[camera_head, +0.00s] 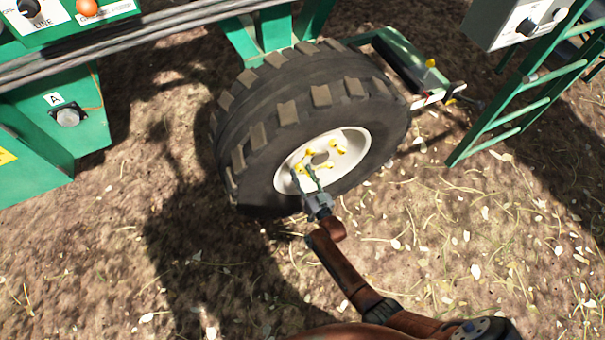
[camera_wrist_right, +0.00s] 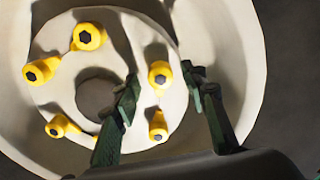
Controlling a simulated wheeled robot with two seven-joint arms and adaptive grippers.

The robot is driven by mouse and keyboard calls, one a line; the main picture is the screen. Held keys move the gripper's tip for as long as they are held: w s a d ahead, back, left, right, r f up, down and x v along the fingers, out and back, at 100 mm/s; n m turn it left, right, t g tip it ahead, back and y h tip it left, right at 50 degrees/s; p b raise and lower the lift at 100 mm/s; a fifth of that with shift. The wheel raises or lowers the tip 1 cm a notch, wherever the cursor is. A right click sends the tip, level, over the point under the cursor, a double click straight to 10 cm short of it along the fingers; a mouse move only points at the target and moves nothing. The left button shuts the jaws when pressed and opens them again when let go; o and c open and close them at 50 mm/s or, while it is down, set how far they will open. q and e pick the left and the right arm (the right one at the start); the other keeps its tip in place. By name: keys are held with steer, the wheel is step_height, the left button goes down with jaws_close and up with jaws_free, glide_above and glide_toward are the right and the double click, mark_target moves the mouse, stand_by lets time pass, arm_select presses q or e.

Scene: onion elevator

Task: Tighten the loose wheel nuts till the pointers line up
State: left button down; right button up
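The wheel has a white rim (camera_head: 350,145) inside a large dark tyre (camera_head: 240,150). Several nuts with yellow pointers sit around its hub. In the right wrist view, an upper nut (camera_wrist_right: 88,37) and a left nut (camera_wrist_right: 42,70) have tips turned towards each other. The lower-left nut (camera_wrist_right: 57,125) has its tip towards the lower right, partly behind a finger. My right gripper (camera_head: 304,178) is at the rim, its fingers apart on either side of the right nut (camera_wrist_right: 160,75); contact is not visible. That nut's tip points down, towards the lower-right nut (camera_wrist_right: 158,125). My left gripper is out of view.
A green machine frame (camera_head: 60,130) with a control panel (camera_head: 65,15) stands at the left. A green ladder (camera_head: 520,105) stands at the right, below a grey box (camera_head: 515,22). The straw-strewn ground in front of the wheel is open.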

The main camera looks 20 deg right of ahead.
steer(key=s, duration=1.2)
steer(key=shift+d, duration=0.2)
